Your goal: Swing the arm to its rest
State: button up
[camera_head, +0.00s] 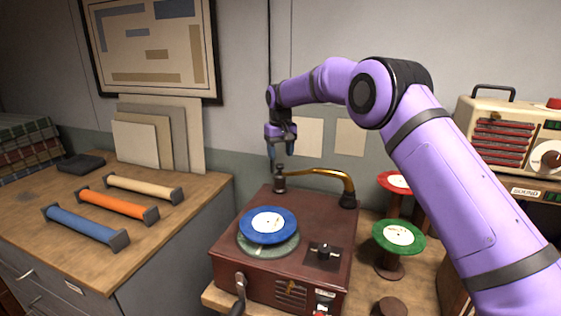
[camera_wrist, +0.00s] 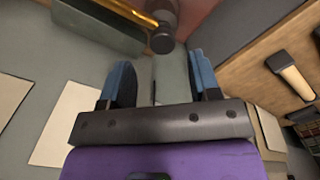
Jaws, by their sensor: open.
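The brass tone arm (camera_head: 322,172) belongs to a dark red record player (camera_head: 229,248). It curves from a dark pivot (camera_head: 348,194) at the deck's back right to a dark cylindrical head (camera_head: 280,181) at the back left, behind the blue record (camera_head: 268,225). My gripper (camera_head: 281,156) is open and empty, pointing down just above the head. In the wrist view the head (camera_wrist: 163,38) lies beyond the gap between my blue fingertips (camera_wrist: 162,78), apart from them. A small dark lever on a black plate (camera_head: 325,254) sits at the deck's front right; I cannot tell whether it is the rest.
Red (camera_head: 396,182) and green (camera_head: 398,236) discs stand on spools right of the player. A cream radio (camera_head: 512,135) is at the far right. The left counter holds blue, orange and cream bars (camera_head: 145,189). The wall is close behind my gripper.

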notch_tip(320, 180, up, 7)
dwell(0.3)
dwell(0.5)
